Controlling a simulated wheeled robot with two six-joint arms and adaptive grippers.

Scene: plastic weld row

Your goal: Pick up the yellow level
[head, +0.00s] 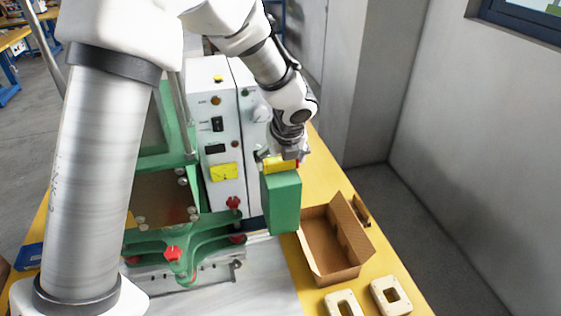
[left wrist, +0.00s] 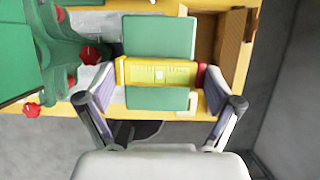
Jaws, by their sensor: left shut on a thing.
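The yellow level (left wrist: 160,72) lies across between the fingers of my left gripper (left wrist: 158,86) in the left wrist view, with a red end at its right. In the head view the level (head: 279,165) shows as a short yellow strip under my left gripper (head: 283,157), at the top of a green block (head: 282,204). The gripper is shut on the level. The green block also shows on both sides of the level in the left wrist view (left wrist: 158,36). I cannot tell whether the level touches the block. My right gripper is not in view.
An open cardboard box (head: 329,272) stands right of the green block on the yellow table (head: 287,268). Two cream parts (head: 391,296) lie at the front. A green and white machine with red knobs (head: 173,254) stands close on the left. A wall is at the right.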

